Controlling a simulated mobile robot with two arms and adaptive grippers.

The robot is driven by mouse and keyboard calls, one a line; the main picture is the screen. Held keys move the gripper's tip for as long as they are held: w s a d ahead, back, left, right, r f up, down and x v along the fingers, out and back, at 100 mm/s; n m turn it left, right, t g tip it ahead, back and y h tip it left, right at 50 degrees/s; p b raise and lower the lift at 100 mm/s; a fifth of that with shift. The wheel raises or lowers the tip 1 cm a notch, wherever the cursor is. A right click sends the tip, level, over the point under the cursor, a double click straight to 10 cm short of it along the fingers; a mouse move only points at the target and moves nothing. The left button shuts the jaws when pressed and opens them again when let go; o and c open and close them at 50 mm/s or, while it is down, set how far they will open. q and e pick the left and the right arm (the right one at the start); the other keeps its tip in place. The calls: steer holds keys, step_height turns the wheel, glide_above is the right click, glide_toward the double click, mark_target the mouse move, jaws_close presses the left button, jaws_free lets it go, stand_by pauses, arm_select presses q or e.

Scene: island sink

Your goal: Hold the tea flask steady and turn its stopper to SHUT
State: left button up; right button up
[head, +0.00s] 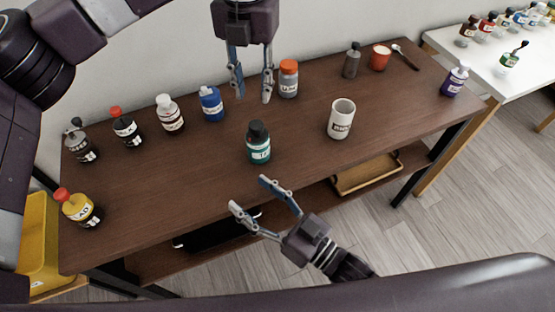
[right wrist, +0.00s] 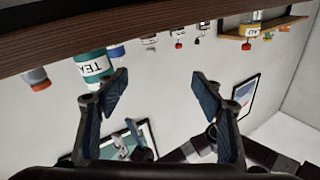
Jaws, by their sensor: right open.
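The tea flask (head: 259,150) is a green bottle with a white label and a dark stopper (head: 257,127), standing upright at the middle of the brown table. In the right wrist view it shows upside down (right wrist: 93,64), its label reading TEA; its stopper end is largely behind a finger. Any stopper marking is too small to read. My left gripper (head: 252,99) is open and empty, fingers down, above the table behind the flask. My right gripper (head: 249,193) is open and empty at the table's front edge, fingers towards the flask but apart from it; its fingers also show in the wrist view (right wrist: 160,82).
A blue bottle (head: 211,104) and a grey bottle with an orange cap (head: 288,80) stand behind the flask. A white mug (head: 341,120) is to its right. More bottles line the left, including a yellow one (head: 80,210). The table between flask and front edge is clear.

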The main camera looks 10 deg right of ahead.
mark_target(265, 147)
steer(key=w+d+h, duration=0.1)
steer(key=w+d, duration=0.1)
steer(key=w+d+r+t+h, duration=0.1)
steer(key=w, duration=0.2)
steer(key=w+d+h, duration=0.1)
steer(key=w+d, duration=0.1)
steer(key=shift+w+d+r+t+h, duration=0.25)
steer(key=shift+w+d+t+h, duration=0.1)
steer(key=shift+w+t+h, duration=0.05)
steer(key=shift+w, duration=0.3)
steer(key=x, duration=0.7)
steer(key=shift+w, duration=0.15)
steer(key=shift+c, duration=0.4)
steer(key=c, duration=1.2)
steer(key=shift+c, duration=0.2)
